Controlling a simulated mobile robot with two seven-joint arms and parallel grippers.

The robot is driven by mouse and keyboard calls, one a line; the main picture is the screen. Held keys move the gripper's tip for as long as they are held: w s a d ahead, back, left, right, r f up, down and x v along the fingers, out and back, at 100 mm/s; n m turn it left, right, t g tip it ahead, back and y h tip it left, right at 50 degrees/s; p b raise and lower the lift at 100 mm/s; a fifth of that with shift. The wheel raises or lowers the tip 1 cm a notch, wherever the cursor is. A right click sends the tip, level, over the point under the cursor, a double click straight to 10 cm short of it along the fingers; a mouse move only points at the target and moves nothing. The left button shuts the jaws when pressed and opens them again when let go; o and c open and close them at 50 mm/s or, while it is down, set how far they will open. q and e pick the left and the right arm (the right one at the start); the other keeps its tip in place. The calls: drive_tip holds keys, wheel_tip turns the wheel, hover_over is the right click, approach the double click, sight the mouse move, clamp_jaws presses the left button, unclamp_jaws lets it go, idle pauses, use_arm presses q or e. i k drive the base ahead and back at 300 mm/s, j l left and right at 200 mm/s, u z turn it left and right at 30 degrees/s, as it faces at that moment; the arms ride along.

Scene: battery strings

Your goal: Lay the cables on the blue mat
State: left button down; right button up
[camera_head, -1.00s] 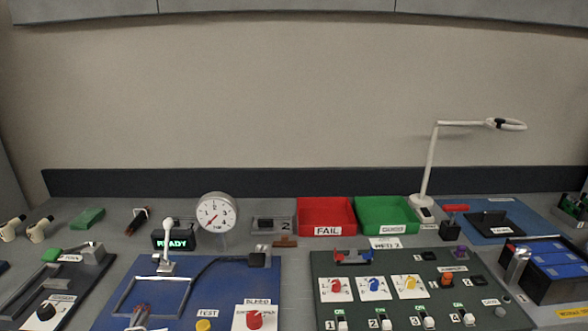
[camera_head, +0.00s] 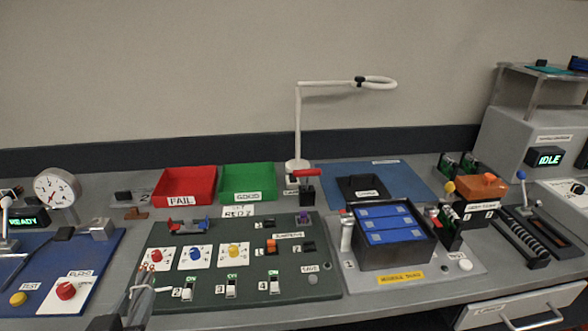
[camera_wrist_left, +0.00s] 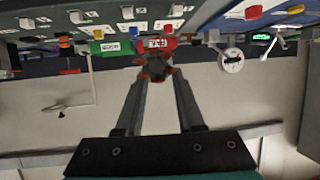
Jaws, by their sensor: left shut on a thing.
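The blue mat (camera_head: 335,172) lies at the back of the bench, right of centre in the head view. A black tray-like piece (camera_head: 360,188) with a label rests on it. My left gripper (camera_head: 148,273) is low at the left, in front of the green switch panel. In the left wrist view its fingers (camera_wrist_left: 157,78) close on a small reddish-brown thing (camera_wrist_left: 155,68), perhaps a cable end; its shape is too blurred to tell. I cannot make out any other cable clearly. My right gripper is not in view.
The switch panel (camera_head: 225,290) fills the front centre. A black box with blue cells (camera_head: 395,228) stands in front of the mat. Red (camera_head: 185,186) and green (camera_head: 247,182) trays are further left.

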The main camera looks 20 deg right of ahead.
sight(402, 178)
drive_tip(key=l+z, duration=0.2)
drive_tip(key=l, duration=1.6)
drive_tip(key=l+z, duration=0.2)
drive_tip(key=l, duration=1.6)
drive_tip(key=i, duration=0.05)
